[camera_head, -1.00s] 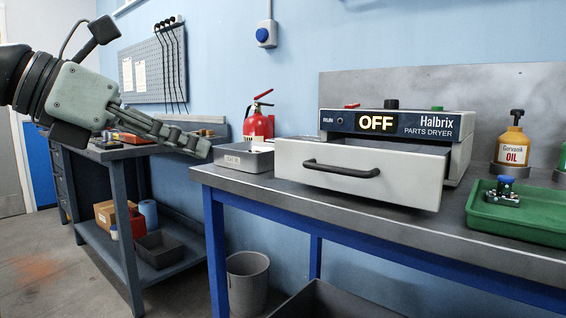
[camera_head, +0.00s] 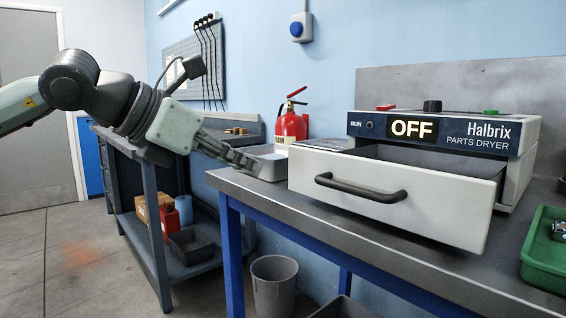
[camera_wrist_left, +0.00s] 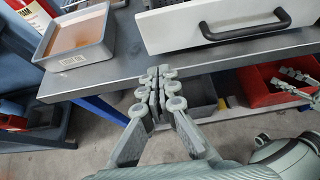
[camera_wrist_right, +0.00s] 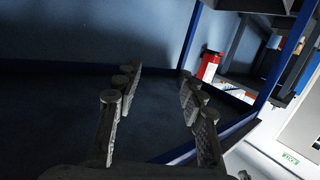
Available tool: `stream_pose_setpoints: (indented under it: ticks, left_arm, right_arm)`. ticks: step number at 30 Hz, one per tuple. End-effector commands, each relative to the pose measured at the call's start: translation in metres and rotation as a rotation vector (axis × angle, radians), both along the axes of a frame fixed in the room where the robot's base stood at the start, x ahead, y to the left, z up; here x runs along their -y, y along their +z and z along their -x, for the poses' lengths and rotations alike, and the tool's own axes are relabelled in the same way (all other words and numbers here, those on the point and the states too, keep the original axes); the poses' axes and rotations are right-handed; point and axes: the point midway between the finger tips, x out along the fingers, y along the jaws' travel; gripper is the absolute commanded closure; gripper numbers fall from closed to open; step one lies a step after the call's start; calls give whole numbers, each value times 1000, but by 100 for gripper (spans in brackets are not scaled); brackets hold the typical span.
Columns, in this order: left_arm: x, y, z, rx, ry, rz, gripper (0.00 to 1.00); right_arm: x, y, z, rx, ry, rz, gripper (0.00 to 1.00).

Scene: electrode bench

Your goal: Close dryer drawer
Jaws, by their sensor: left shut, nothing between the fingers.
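The parts dryer (camera_head: 440,134) stands on the bench, with its sign reading OFF. Its white drawer (camera_head: 440,212) is pulled out toward me, with a black bar handle (camera_head: 360,190) on its front. The drawer front (camera_wrist_left: 185,25) and handle (camera_wrist_left: 245,27) also show in the left wrist view. My left gripper (camera_head: 250,164) is shut and empty, in front of the bench's left end and left of the drawer, apart from it. In its wrist view the fingertips (camera_wrist_left: 158,80) meet below the bench edge. My right gripper (camera_wrist_right: 155,85) shows only in its wrist view, open and empty, in a dark area.
A grey tray (camera_wrist_left: 78,40) sits on the bench left of the drawer. A green tray (camera_head: 545,262) lies at the right. A fire extinguisher (camera_head: 291,125) is behind the bench's left end. A grey bin (camera_head: 274,285) stands below. A red bin (camera_wrist_left: 265,92) is under the bench.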

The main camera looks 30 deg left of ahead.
Motion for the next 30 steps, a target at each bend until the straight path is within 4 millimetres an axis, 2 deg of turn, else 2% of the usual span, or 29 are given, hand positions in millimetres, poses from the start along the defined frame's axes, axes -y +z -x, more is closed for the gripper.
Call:
stream_pose_setpoints:
  ticks: [7, 15, 22, 30]
  left_arm:
    - [14, -18, -33, -2, -5, 3, 100]
    - [21, -18, -53, 1, -3, 3, 100]
    - [25, -19, -67, 1, 0, 2, 100]
    - [26, -20, -70, 1, 1, 1, 100]
  right_arm:
    - [30, -43, 11, -218, -52, 95, 60]
    - [64, -83, 34, -442, -113, 182, 60]
    - [84, -102, 52, -567, -148, 226, 60]
    - [90, -108, 58, -604, -159, 238, 60]
